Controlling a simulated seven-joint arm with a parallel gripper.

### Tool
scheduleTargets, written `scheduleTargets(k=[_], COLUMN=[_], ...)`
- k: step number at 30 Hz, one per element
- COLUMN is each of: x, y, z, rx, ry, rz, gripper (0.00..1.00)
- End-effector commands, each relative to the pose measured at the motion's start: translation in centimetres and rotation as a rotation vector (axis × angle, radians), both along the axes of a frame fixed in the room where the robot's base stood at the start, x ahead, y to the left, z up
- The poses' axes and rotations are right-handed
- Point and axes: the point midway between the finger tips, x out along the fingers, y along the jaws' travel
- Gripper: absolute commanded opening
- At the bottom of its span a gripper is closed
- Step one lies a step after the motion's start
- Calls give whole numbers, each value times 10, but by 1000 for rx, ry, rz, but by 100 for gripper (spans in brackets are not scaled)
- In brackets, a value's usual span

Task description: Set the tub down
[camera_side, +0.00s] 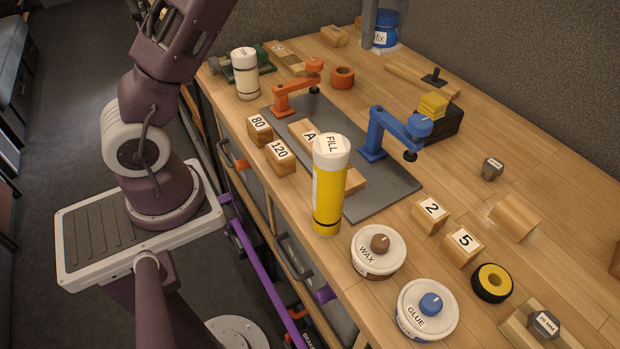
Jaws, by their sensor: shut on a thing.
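My gripper is out of the picture; only lower links of my arm show at the left. Two tubs with white lids are on the bench. The tub marked WAX (367,262) has a brown knob and sits near the front edge. The tub marked GLUE (411,315) has a blue knob and sits to its lower right. A small blue tub (386,30) with a partly readable white label shows at the top edge, by a grey post.
A yellow FILL bottle (328,190) stands upright beside the WAX tub. A grey plate (385,190) carries orange (292,93) and blue (375,140) clamps. Number blocks 2 (428,215) and 5 (461,247) and a tape roll (492,283) are nearby.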

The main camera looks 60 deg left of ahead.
Motion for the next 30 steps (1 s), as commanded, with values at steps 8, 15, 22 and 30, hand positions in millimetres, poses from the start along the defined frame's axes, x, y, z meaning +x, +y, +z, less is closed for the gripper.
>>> scheduleTargets(k=[8,15,22,30], x=[-134,-228,-249,-248], y=[-72,-109,-115,-115], z=[94,107,77,-11], rx=[5,7,-2,-3], ry=[-3,3,9,9], rz=[-432,-731,-798,-798], gripper=[13,13,13,13])
